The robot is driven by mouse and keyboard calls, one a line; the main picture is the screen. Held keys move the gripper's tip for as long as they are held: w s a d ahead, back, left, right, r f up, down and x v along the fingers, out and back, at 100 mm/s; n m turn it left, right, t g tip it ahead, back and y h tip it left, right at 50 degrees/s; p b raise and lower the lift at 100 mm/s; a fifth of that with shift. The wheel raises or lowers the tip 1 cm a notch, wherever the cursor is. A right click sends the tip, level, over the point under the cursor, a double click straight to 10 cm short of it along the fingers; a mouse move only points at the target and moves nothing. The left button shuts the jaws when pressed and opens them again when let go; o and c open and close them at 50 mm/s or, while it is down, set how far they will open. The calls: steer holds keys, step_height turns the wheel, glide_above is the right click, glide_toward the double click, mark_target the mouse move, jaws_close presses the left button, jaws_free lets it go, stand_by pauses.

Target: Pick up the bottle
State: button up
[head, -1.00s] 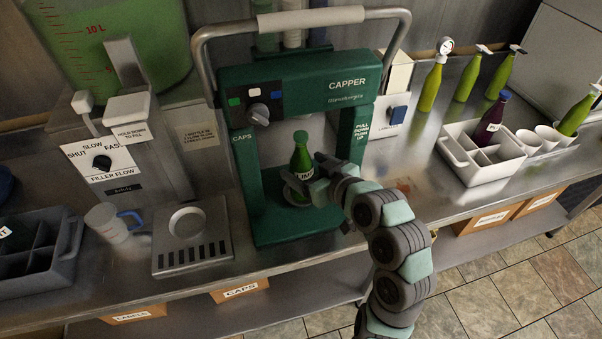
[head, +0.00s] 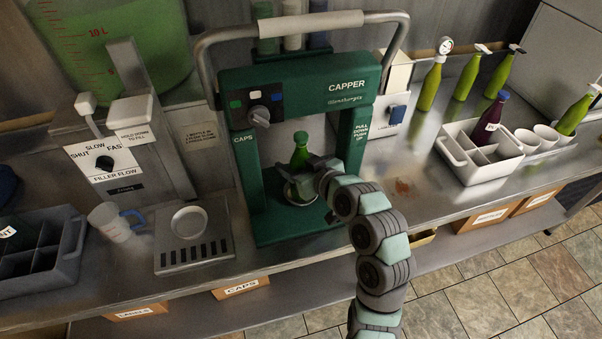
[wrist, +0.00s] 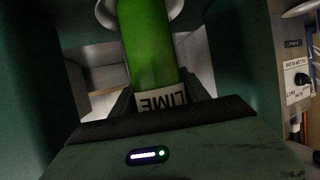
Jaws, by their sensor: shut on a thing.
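The bottle (head: 299,152) is green with a green cap and stands upright inside the green capper (head: 290,75). In the wrist view the green bottle (wrist: 147,45) shows a white label reading "LIME", upside down in the picture. My gripper (head: 306,180) reaches in from the right and is shut on the bottle around its labelled part. In the wrist view its fingers (wrist: 160,98) lie on both sides of the label.
The capper's frame and lever handle (head: 310,20) surround the bottle above and on both sides. The filler with its drip tray (head: 193,258) and a mug (head: 112,222) stand left. A white crate (head: 478,170) and several green bottles stand right. The counter right of the capper is fairly clear.

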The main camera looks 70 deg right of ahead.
steer(key=c, duration=0.9)
jaws_close()
steer(key=shift+r, duration=0.15)
